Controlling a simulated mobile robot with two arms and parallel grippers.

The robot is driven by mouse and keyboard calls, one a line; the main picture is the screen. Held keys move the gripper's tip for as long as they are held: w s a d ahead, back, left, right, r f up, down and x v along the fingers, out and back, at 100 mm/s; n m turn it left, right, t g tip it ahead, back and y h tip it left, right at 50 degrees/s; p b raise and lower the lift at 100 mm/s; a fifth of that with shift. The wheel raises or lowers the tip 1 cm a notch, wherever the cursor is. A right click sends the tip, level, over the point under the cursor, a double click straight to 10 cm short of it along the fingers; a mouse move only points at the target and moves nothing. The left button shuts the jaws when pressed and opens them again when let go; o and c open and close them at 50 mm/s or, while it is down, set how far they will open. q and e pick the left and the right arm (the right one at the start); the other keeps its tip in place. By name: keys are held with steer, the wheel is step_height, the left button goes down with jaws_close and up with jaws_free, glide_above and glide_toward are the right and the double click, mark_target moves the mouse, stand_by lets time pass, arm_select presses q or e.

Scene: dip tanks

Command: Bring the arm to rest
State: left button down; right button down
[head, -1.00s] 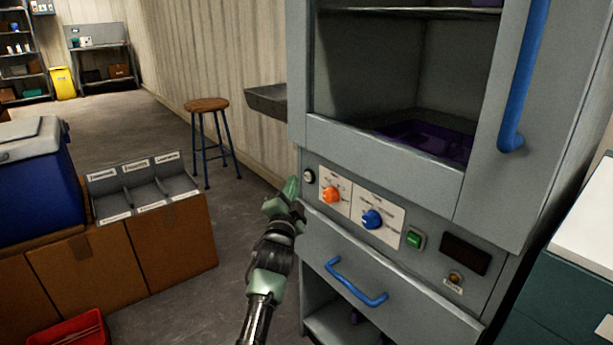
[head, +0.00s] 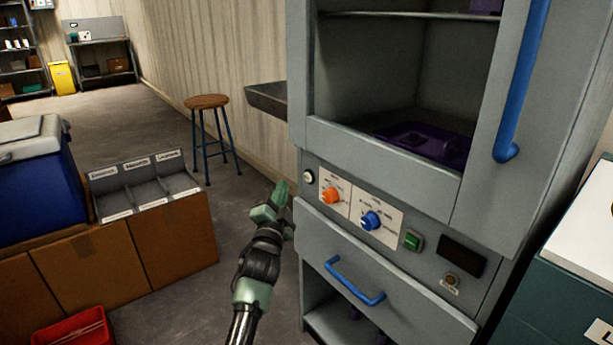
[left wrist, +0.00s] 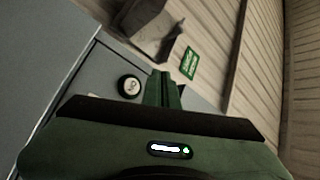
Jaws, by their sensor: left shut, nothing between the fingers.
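My left gripper (head: 281,192) is shut and empty. In the head view it points up, just left of the grey cabinet's (head: 395,185) front, over the floor. The cabinet panel has an orange knob (head: 331,195), a blue knob (head: 371,221) and a green button (head: 412,240). My right gripper is not in view.
A drawer with a blue handle (head: 354,281) sits below the panel. A stool (head: 207,103) stands behind. At left are a sectioned grey tray (head: 146,187) on cardboard boxes (head: 174,242), a blue cooler (head: 38,195) and a red bin (head: 75,330). Floor between boxes and cabinet is clear.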

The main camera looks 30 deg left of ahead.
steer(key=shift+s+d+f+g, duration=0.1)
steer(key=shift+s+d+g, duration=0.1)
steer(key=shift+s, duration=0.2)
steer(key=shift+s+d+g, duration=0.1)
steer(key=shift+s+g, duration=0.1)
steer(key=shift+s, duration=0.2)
